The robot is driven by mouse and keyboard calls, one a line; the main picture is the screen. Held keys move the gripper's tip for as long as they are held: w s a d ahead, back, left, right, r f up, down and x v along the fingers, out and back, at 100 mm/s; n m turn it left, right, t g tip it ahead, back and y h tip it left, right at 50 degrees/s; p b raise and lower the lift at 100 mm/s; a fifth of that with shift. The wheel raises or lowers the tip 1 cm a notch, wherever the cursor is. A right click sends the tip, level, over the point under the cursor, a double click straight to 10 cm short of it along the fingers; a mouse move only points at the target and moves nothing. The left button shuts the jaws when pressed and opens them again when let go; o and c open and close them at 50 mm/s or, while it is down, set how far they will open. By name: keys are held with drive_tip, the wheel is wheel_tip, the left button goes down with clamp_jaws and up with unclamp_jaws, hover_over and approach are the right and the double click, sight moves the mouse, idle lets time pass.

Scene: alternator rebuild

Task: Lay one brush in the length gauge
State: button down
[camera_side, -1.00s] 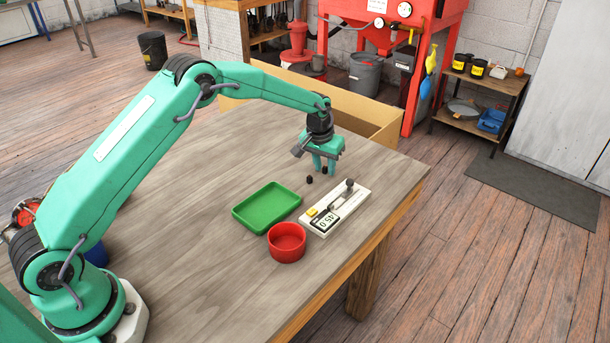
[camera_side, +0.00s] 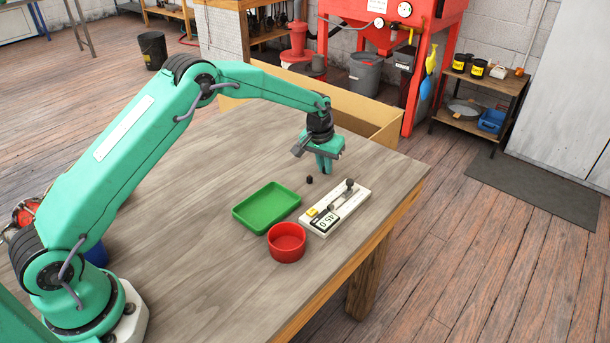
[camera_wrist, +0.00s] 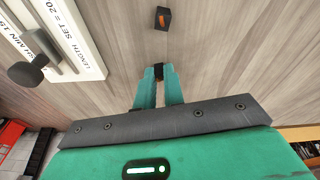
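My gripper (camera_side: 325,171) points down at the tabletop behind the length gauge. In the wrist view its fingers (camera_wrist: 159,78) are closed around a small dark brush (camera_wrist: 158,69). The fingers hide this brush in the side view. A second dark brush (camera_side: 309,180) sits on the table just left of the gripper; in the wrist view it shows an orange-brown mark (camera_wrist: 163,19).
A green tray (camera_side: 267,208) lies left of the gauge, and a red round bowl (camera_side: 286,243) stands at the gauge's near end. The wooden table (camera_side: 190,220) is otherwise clear around them. Its right edge runs close beside the gauge.

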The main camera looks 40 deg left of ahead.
drive_tip(key=shift+r, duration=0.2)
idle(0.4)
drive_tip(key=shift+r, duration=2.35)
wheel_tip(320, 180, up, 4)
drive_tip(key=f+m, duration=0.1)
drive_tip(key=m, duration=0.1)
hover_over(339, 202)
drive_tip(key=shift+s+r+h, duration=0.25)
drive_tip(key=shift+s+h, duration=0.05)
drive_tip(key=shift+s, duration=0.15)
drive_tip(key=shift+f, duration=0.15)
drive_tip(key=shift+f, duration=2.35)
drive_tip(key=shift+f, duration=0.95)
